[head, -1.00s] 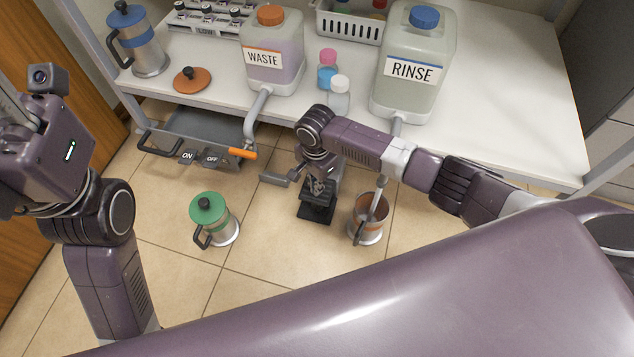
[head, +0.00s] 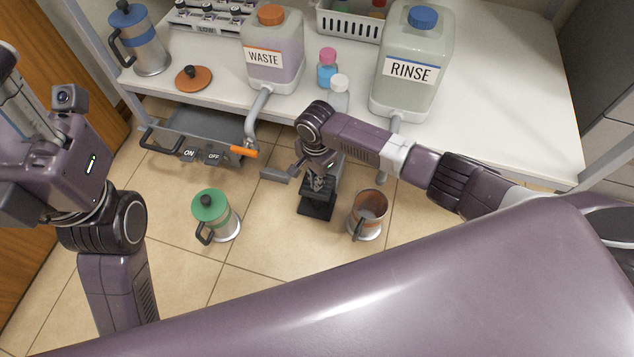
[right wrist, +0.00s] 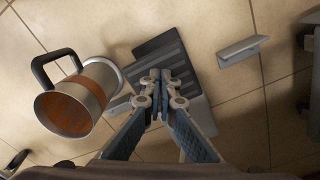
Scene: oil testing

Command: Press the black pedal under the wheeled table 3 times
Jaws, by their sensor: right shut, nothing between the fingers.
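The black pedal (head: 317,210) lies on the tiled floor below the front of the table (head: 500,110); its ribbed plate also shows in the right wrist view (right wrist: 150,52). My right gripper (head: 317,184) points down just above the pedal. Its fingers are shut and empty, and in the right wrist view their tips (right wrist: 160,76) lie over the pedal's plate. I cannot tell whether they touch it. My left arm stands at the left edge, but its fingers are not visible.
A steel mug (head: 368,212) with an orange-brown band stands right of the pedal, and a green-lidded pot (head: 215,216) left. A tray with ON and OFF plates (head: 200,152) hangs under the table. WASTE (head: 272,50) and RINSE (head: 411,65) jugs stand on top.

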